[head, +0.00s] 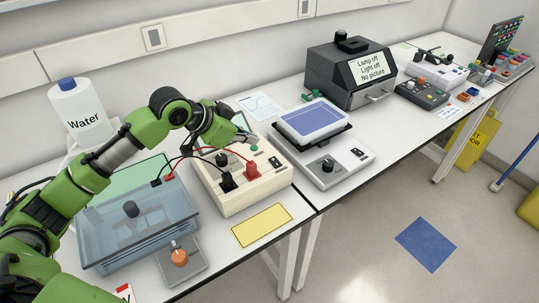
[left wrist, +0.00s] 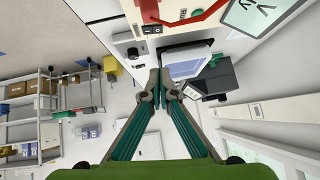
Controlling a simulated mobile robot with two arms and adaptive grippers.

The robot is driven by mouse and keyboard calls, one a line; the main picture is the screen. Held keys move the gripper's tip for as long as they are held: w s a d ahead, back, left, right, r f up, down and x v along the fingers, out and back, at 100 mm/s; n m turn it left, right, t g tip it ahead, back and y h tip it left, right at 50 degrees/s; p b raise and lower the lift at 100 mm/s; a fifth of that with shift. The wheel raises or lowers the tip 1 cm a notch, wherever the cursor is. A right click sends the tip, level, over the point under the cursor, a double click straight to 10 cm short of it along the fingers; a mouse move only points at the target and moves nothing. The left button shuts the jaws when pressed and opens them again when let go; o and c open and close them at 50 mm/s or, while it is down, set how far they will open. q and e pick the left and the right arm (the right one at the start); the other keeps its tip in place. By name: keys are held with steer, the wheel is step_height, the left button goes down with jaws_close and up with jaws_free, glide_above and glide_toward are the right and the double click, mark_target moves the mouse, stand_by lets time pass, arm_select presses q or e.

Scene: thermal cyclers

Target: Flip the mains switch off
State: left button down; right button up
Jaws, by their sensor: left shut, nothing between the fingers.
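A cream power supply box (head: 240,202) stands on the bench, with a black plug (head: 227,182) and a red plug (head: 252,170) in its front. A small black rocker switch (head: 275,161) is on its right side; a black switch also shows in the left wrist view (left wrist: 151,30). Whether it is on or off is too small to tell. My left gripper (head: 243,133) is above the back of the box, apart from the switch. In the left wrist view its fingers (left wrist: 160,88) are shut together and empty. My right gripper is not in view.
Red and black leads run from the box to a clear blue tank (head: 140,225) at left. A white device with a blue screen (head: 313,117) and a dark imaging box (head: 352,72) stand to the right. A yellow card (head: 262,225) lies in front.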

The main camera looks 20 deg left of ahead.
arm_select(q)
steer(key=shift+f, duration=0.1)
steer(key=shift+w+d+f+p, duration=0.25)
steer(key=shift+w+f+p, duration=0.05)
steer(key=shift+w, duration=0.05)
steer(key=p, duration=0.3)
glide_above(271, 163)
step_height(271, 163, down, 6)
steer(key=shift+f, duration=0.15)
step_height(271, 163, down, 3)
steer(key=shift+a+r+p, duration=0.1)
steer(key=shift+r+p, duration=0.1)
steer(key=shift+p, duration=0.5)
steer(key=shift+a+f, duration=0.15)
steer(key=shift+f, duration=0.55)
steer(key=shift+w+f, duration=0.1)
